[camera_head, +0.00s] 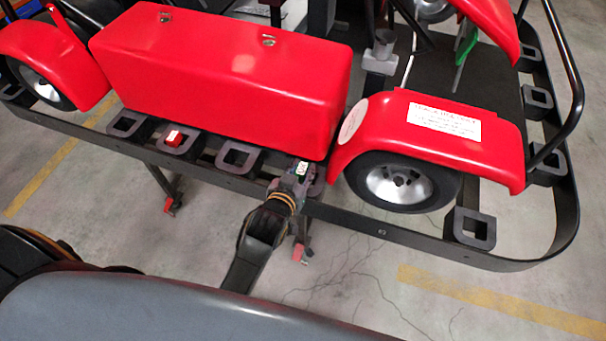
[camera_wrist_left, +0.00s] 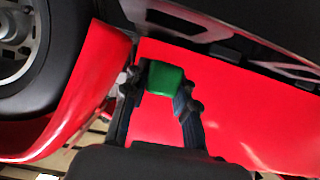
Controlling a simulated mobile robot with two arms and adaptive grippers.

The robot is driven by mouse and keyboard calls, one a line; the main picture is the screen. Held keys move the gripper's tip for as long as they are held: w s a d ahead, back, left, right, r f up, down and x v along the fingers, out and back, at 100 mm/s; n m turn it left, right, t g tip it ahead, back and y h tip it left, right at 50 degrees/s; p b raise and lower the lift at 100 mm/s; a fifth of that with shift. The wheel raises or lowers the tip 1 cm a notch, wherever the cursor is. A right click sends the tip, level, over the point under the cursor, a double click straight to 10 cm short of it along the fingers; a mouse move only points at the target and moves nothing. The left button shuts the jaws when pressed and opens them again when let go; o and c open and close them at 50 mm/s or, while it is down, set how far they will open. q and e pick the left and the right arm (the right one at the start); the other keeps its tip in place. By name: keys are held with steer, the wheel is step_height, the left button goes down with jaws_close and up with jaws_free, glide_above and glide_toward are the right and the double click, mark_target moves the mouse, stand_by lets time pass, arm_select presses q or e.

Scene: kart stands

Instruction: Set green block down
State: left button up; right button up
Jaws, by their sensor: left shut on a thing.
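The green block (camera_wrist_left: 165,78) is between the fingers of my left gripper (camera_wrist_left: 160,92) in the left wrist view. In the head view my left gripper (camera_head: 299,174) is at the kart's black side rail, between the red side box and the front wheel, and is shut on the block. Only a small part of the block shows there, and the fingers hide the rest. I cannot tell whether the block touches the square holder partly hidden behind the gripper. My right gripper is not in view.
Empty square holders (camera_head: 239,158) line the rail (camera_head: 210,174). A red block (camera_head: 174,137) sits on one of them. The red side box (camera_head: 225,75) and the red fender (camera_head: 430,135) over the wheel (camera_head: 400,182) stand close on either side of my gripper.

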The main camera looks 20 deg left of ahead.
mark_target(303, 177)
arm_select(q)
steer(key=shift+w+f, duration=0.2)
steer(key=shift+f, duration=0.05)
step_height(303, 177, down, 2)
steer(key=shift+w+f, duration=0.15)
steer(key=shift+f, duration=0.75)
steer(key=o, duration=0.9)
steer(key=shift+r, duration=0.1)
steer(key=shift+o, duration=0.2)
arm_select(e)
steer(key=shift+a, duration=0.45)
